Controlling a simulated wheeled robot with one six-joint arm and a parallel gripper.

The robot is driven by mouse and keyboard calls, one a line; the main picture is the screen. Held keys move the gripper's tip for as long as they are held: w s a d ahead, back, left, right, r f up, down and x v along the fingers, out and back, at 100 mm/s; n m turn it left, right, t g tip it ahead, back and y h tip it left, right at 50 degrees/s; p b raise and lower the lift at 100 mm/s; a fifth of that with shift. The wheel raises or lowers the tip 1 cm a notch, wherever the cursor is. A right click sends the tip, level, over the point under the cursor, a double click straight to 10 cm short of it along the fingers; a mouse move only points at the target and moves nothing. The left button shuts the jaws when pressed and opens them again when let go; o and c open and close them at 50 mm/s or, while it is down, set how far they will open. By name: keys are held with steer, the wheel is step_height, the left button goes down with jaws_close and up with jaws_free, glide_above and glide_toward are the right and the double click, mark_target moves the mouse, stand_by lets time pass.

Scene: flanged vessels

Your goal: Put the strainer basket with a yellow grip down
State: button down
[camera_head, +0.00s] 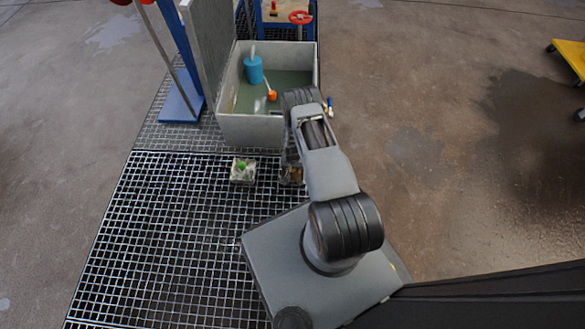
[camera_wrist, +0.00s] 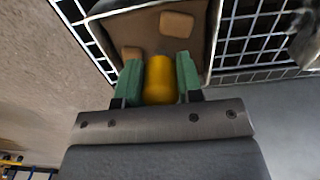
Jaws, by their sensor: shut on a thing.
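My gripper (camera_wrist: 160,80) has green finger pads shut on the yellow grip (camera_wrist: 161,88) in the wrist view. In the head view, the basket (camera_head: 291,176) shows only in part beside my arm, at the near side of the tank. It is over the grating, but I cannot tell whether it touches it. My gripper is mostly hidden behind my arm in the head view.
A second basket with a green grip (camera_head: 242,170) stands on the grating (camera_head: 165,240) just left. The grey tank (camera_head: 250,131) behind holds greenish liquid, a blue cylinder (camera_head: 253,70) and an orange-tipped item (camera_head: 272,95). Grating at the left front is clear.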

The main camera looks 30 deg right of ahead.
steer(key=shift+f, duration=0.2)
steer(key=c, duration=0.8)
jaws_free()
steer(key=shift+r, duration=0.15)
